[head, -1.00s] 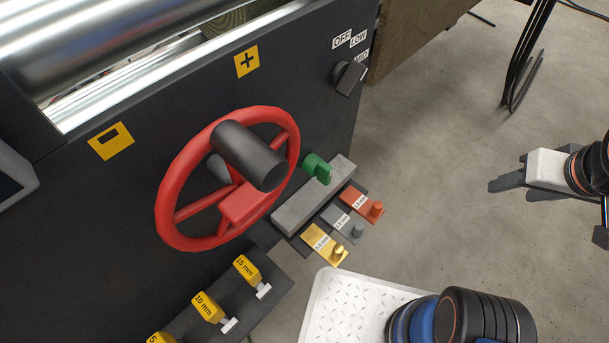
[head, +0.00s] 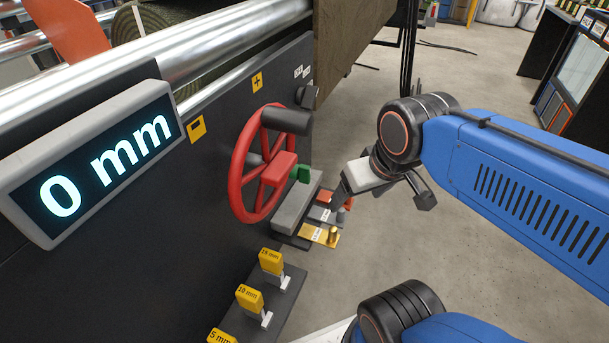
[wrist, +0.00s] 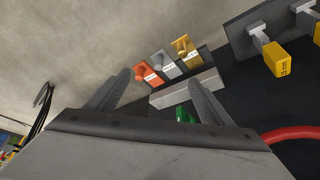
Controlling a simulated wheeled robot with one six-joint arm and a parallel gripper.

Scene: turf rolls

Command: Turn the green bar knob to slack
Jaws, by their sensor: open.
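The green bar knob (head: 303,174) sits on the dark machine panel, just right of the red handwheel and above a grey ledge. In the wrist view the green knob (wrist: 182,114) shows low between my two fingers, partly hidden by the gripper body and the right finger. My gripper (head: 377,194) is to the right of the knob, apart from it, with its fingers spread and nothing between them. The same gripper (wrist: 158,84) shows open in the wrist view. The knob's markings are not readable.
The red handwheel (head: 240,170) with its black handle (head: 285,120) stands out close left of the knob. A grey block (head: 291,212) and coloured gauge plates (head: 318,235) lie below. A display (head: 100,160) reads 0 mm. Open floor (head: 470,240) lies to the right.

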